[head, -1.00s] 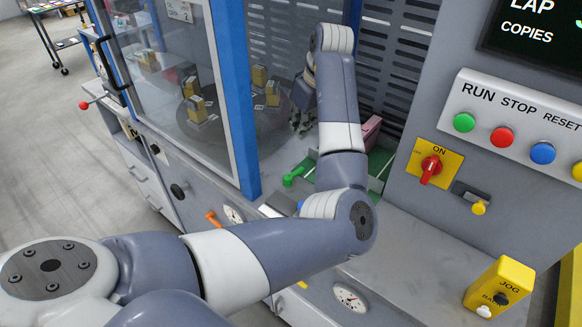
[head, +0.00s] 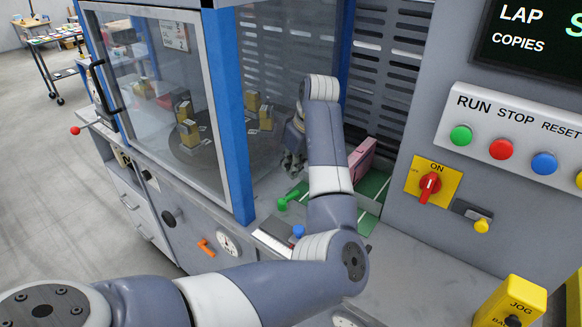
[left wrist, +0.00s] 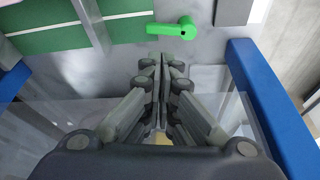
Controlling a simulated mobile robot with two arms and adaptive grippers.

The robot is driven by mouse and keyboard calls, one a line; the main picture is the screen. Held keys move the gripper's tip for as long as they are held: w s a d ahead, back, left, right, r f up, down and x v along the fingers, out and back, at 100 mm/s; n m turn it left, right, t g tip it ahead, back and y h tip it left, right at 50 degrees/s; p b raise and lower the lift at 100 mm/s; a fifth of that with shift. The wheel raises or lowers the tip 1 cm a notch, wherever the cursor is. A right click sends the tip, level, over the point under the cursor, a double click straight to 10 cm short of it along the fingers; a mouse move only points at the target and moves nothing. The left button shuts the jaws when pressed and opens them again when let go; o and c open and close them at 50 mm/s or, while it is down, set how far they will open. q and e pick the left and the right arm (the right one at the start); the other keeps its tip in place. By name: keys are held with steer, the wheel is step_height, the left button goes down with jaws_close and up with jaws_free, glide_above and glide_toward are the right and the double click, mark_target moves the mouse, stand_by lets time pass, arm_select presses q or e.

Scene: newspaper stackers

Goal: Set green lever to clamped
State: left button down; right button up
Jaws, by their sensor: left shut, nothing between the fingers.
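The green lever (head: 289,199) sits on the grey deck of the machine, just right of the blue post in the head view. In the left wrist view the lever (left wrist: 173,29) lies above the fingertips, with its round hub at the right and its arm pointing left. My left gripper (head: 292,163) is inside the machine opening, behind the lever in the head view and apart from it. In the left wrist view the fingers of this gripper (left wrist: 162,62) are together with nothing between them. My right gripper is not in view.
A blue post (head: 229,120) and glass door stand left of my arm. A blue knob (head: 298,231) and orange lever (head: 206,247) are nearby. A pink block (head: 362,158) is on the green strip (head: 372,186). A control panel with a red switch (head: 430,186) stands right.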

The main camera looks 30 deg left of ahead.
mark_target(289, 200)
arm_select(q)
steer(key=p+x, duration=0.1)
steer(key=x, duration=0.6)
steer(key=shift+a+f, duration=0.15)
steer(key=shift+f, duration=0.15)
steer(key=shift+w, duration=0.1)
